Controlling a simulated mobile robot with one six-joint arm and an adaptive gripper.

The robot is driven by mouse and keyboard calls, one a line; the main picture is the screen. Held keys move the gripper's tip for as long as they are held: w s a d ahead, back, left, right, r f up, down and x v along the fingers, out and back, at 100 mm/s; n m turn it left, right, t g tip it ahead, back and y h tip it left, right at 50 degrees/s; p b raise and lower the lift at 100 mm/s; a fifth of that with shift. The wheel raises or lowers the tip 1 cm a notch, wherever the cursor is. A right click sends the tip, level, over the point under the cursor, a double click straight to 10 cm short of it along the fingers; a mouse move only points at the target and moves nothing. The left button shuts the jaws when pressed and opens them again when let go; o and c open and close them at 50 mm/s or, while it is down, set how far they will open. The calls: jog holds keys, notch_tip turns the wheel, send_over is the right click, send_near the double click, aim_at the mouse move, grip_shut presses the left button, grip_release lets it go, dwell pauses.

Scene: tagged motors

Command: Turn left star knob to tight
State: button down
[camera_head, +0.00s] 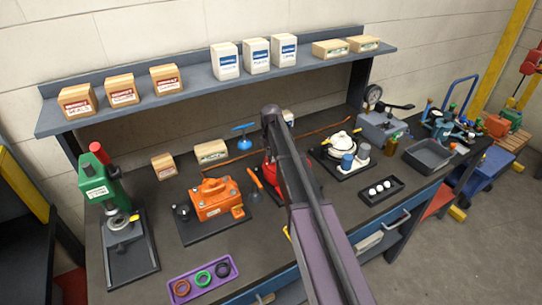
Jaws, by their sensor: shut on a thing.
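I cannot make out a star knob for certain. An orange machine (215,198) stands on a dark plate at the left of the bench, with a small round dark part (182,210) at its left end. A red machine (271,172) is mostly hidden behind my arm. A blue-topped handle (243,128) stands upright behind them. My arm rises from the bottom centre and bends near the shelf. My gripper is not visible; the arm links cover the area where it may be.
A green press (97,180) stands at the left bench end. A purple tray (201,277) with rings lies at the front. A black tray (367,192) with white balls and a grey bin (428,155) are to the right. A shelf (200,92) with boxes runs above.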

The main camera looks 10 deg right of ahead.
jog(key=m, duration=1.1)
jog(key=shift+m, duration=0.4)
jog(key=m, duration=0.6)
jog(key=shift+w, duration=0.15)
jog(key=m, duration=0.5)
jog(key=shift+m, duration=0.4)
jog(key=m, duration=1)
jog(key=shift+m, duration=0.4)
jog(key=m, duration=0.9)
jog(key=shift+m, duration=0.4)
